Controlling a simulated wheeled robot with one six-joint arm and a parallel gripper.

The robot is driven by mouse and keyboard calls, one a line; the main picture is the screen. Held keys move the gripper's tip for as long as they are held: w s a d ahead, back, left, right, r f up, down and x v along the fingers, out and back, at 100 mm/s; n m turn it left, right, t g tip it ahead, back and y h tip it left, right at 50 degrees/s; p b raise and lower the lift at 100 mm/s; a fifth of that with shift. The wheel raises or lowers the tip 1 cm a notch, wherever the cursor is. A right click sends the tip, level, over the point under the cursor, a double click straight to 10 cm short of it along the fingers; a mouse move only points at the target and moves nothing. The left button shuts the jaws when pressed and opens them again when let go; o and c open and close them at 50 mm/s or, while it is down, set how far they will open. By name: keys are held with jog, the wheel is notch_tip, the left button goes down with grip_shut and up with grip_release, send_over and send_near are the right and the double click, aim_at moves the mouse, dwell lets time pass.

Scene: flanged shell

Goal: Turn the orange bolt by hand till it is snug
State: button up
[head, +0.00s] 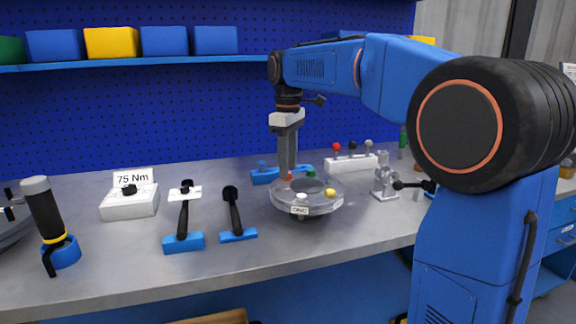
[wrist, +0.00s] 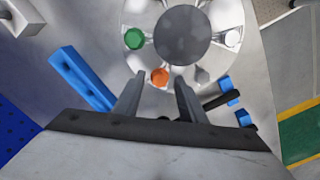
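The orange bolt (wrist: 159,78) sits at the rim of a round grey flanged shell (head: 318,208), on the side near my gripper in the wrist view. It also shows in the head view (head: 290,176), partly hidden by my fingers. My gripper (wrist: 156,84) points down over the shell. Its two fingers stand on either side of the orange bolt, with a visible gap to each. The gripper is open and holds nothing. A green bolt (wrist: 134,38), a white bolt (wrist: 233,37) and a yellow bolt (head: 330,192) are on the same flange.
A blue block (head: 265,176) lies behind the shell. Two black-handled tools on blue bases (head: 183,242) (head: 238,235) and a box under a "75 Nm" sign (head: 130,203) stand left. A grey stand (head: 384,182) is close on the right. The front bench edge is mostly clear.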

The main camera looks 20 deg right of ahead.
jog(key=shift+f, duration=0.3)
grip_shut()
